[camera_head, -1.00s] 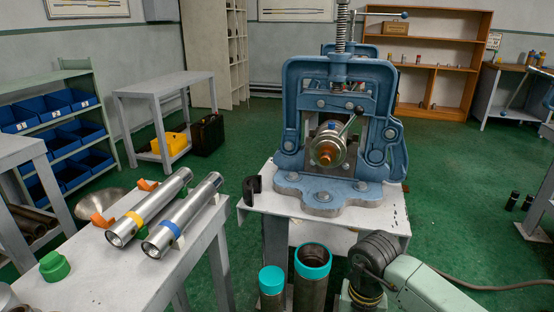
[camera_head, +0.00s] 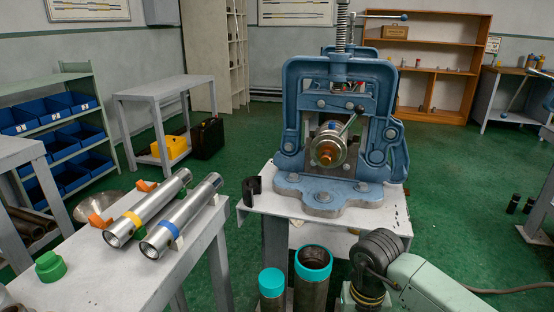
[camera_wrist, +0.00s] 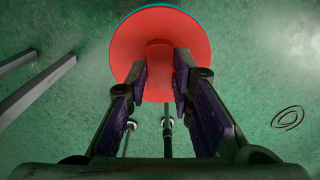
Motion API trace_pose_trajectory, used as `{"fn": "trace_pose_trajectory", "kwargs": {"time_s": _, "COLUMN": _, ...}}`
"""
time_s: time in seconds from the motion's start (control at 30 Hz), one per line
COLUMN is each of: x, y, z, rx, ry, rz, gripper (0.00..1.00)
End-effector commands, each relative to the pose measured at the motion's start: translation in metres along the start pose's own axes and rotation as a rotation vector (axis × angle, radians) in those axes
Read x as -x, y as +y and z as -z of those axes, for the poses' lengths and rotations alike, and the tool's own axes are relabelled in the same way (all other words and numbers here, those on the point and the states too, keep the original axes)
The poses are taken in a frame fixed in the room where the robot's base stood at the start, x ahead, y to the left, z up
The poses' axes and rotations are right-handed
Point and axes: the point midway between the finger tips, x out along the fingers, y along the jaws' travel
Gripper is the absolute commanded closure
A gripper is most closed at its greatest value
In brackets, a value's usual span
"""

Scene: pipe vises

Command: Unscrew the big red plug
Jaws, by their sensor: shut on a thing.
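The big red plug (camera_wrist: 192,47) fills the upper middle of the wrist view as a wide orange-red disc with a raised block at its centre. A thin teal edge shows behind its top rim. My gripper (camera_wrist: 163,82) has its two dark padded fingers on either side of the raised block and is shut on it. The head view does not show the gripper or the red plug; only part of my arm shows at the bottom right.
A blue pipe vise (camera_head: 340,120) holds a metal pipe with an orange-brown centre (camera_head: 327,153). Two teal-topped pipes (camera_head: 313,262) (camera_head: 272,284) stand in front of it. Two steel tubes (camera_head: 148,208) (camera_head: 184,215) and a green cap (camera_head: 50,267) lie on the left bench.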

Motion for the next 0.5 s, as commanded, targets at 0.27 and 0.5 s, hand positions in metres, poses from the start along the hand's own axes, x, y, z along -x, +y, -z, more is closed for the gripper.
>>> {"fn": "trace_pose_trajectory", "kwargs": {"time_s": 0.27, "x": -0.0051, "y": -0.0004, "z": -0.0004, "rx": 0.292, "ry": -0.001, "rz": 0.002, "gripper": 1.00}}
{"fn": "trace_pose_trajectory", "kwargs": {"time_s": 0.5, "x": -0.0051, "y": -0.0002, "z": -0.0004, "rx": 0.580, "ry": -0.001, "rz": 0.001, "gripper": 1.00}}
